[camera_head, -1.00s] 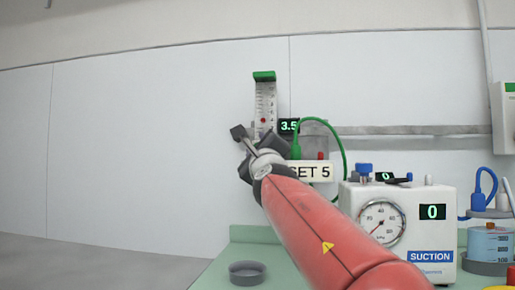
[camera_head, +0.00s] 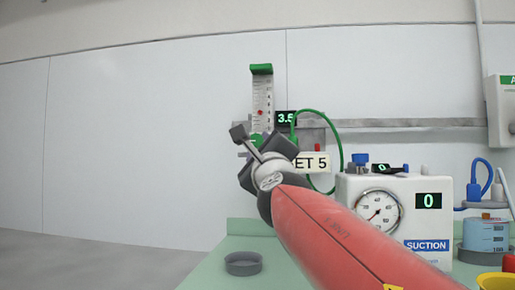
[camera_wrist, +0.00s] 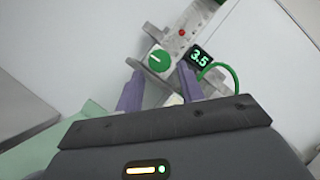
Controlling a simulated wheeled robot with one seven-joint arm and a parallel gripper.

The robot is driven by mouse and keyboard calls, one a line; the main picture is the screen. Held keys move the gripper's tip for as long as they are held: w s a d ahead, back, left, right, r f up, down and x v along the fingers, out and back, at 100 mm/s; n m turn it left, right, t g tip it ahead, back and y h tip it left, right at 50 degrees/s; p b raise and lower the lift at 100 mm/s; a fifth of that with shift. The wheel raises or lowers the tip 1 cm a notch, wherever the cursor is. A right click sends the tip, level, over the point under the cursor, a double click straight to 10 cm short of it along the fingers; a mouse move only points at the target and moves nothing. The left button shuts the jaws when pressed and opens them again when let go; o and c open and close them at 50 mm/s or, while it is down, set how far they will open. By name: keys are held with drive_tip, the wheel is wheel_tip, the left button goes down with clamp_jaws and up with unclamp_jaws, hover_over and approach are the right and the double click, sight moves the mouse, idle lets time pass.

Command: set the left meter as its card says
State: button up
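The left meter is an upright flowmeter (camera_head: 263,92) with a green cap and a clear scale tube with a red float, mounted on the wall rail. Its display (camera_head: 287,118) reads 3.5, and also shows in the wrist view (camera_wrist: 199,55). Its card (camera_head: 316,162) is partly covered by my arm; "ET 5" shows now, "SET 5" earlier. The round green knob (camera_wrist: 159,61) lies just beyond and between my fingertips in the wrist view. My gripper (camera_wrist: 159,76) is open, its purple fingers apart. In the head view my gripper (camera_head: 260,148) is just below the meter's tube.
A suction unit (camera_head: 420,190) with a dial and a display of 0 stands at right on the green worktop (camera_head: 215,268). A small grey dish (camera_head: 243,264) sits at front left. A green hose (camera_head: 340,160) loops right of the meter. The wall at left is clear.

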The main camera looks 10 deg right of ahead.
sight(256, 140)
drive_tip(key=shift+o, duration=1.1)
drive_tip(key=shift+r, duration=0.1)
drive_tip(key=shift+o, duration=0.4)
drive_tip(key=shift+w+a+r+m+p, duration=0.1)
drive_tip(key=shift+a+r+m+p, duration=0.15)
drive_tip(key=shift+m+p, duration=0.5)
drive_tip(key=m+h, duration=0.1)
drive_tip(key=m+h+p, duration=0.1)
drive_tip(key=m, duration=0.1)
drive_tip(key=shift+a+r, duration=0.2)
drive_tip(key=shift+a, duration=0.15)
drive_tip(key=w+m+h+p, duration=0.1)
drive_tip(key=w+m, duration=0.1)
drive_tip(key=m, duration=0.1)
drive_tip(key=w+d+r+m+g+h+p, duration=0.1)
drive_tip(key=m+h+p, duration=0.1)
drive_tip(key=w+m+h+p, duration=0.1)
drive_tip(key=w+m+p, duration=0.1)
drive_tip(key=m, duration=0.1)
drive_tip(key=shift+w+d+r+m, duration=0.15)
drive_tip(key=shift+w+d+m, duration=0.15)
drive_tip(key=shift+d+m, duration=0.05)
